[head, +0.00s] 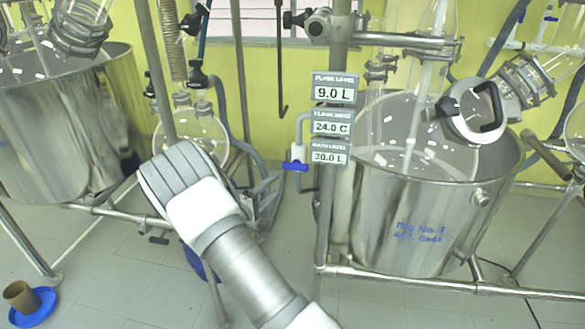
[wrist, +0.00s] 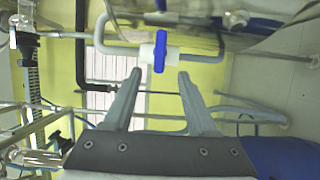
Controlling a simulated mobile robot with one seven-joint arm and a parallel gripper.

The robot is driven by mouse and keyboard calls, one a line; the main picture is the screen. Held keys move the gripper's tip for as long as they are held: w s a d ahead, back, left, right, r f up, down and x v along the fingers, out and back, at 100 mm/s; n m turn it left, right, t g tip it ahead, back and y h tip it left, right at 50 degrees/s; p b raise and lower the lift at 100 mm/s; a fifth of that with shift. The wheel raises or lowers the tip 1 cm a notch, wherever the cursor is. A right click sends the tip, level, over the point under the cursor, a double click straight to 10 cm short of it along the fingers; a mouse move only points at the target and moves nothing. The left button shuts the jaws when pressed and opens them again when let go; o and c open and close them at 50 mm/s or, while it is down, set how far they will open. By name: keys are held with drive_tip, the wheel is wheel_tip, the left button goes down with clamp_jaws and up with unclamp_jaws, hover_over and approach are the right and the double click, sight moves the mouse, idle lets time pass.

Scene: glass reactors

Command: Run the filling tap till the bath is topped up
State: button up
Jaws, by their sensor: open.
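The filling tap has a white body (head: 298,154) and a blue handle (head: 295,166), on a grey pipe left of the steel bath (head: 430,228). In the wrist view the blue handle (wrist: 160,51) lies crosswise to the pipe. My gripper (wrist: 158,76) is open and empty; the tap is just beyond its fingertips, between their lines, apart from them. In the head view my arm hides its fingers. Level readouts hang beside the bath: flask 9.0 L (head: 334,93), temperature 24.0 C (head: 332,127), bath 30.0 L (head: 330,157). I cannot tell whether water flows.
A second steel bath (head: 60,130) stands at the left. A round glass flask (head: 190,135) is behind my arm. Metal posts and rails frame the bath. A blue dish with a brown cup (head: 20,297) is on the floor at lower left. A white ring-shaped part (head: 474,111) overhangs the bath's rim.

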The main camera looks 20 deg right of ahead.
sight(293, 169)
drive_tip(key=p+x, duration=0.1)
drive_tip(key=x, duration=1)
drive_tip(key=shift+d, duration=0.1)
clamp_jaws()
